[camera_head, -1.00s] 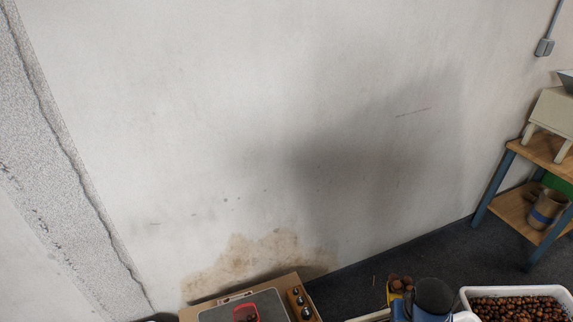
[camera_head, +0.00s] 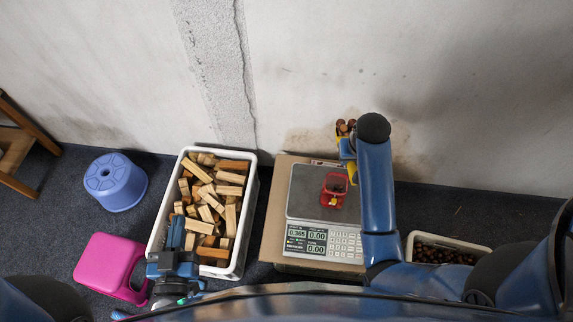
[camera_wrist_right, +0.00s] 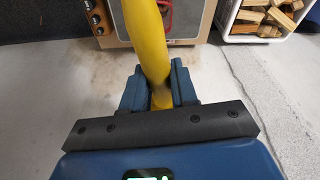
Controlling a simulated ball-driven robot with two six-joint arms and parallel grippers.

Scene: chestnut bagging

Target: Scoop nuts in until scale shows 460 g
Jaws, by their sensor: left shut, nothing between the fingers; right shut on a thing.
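The scale (camera_head: 305,215) stands on a cardboard box, and its weight display (camera_head: 297,233) appears to read 0.365. A red open container (camera_head: 326,199) sits on its plate with a few dark nuts and something small and yellow in it. My right gripper (camera_head: 347,160) is shut on the handle of a yellow scoop (camera_head: 351,172), which shows large in the right wrist view (camera_wrist_right: 146,40). Brown nuts (camera_head: 346,127) show at the scoop's far end, beyond the plate near the wall. The nut tub (camera_head: 481,248) is partly hidden by my right arm. My left gripper (camera_head: 176,232) is shut and empty by the wood crate.
A white crate (camera_head: 250,215) full of wood blocks stands left of the scale. A blue stool (camera_head: 115,182), a pink stool (camera_head: 105,265) and a wooden chair (camera_head: 25,145) are further left. The wall (camera_head: 330,60) closes off the back.

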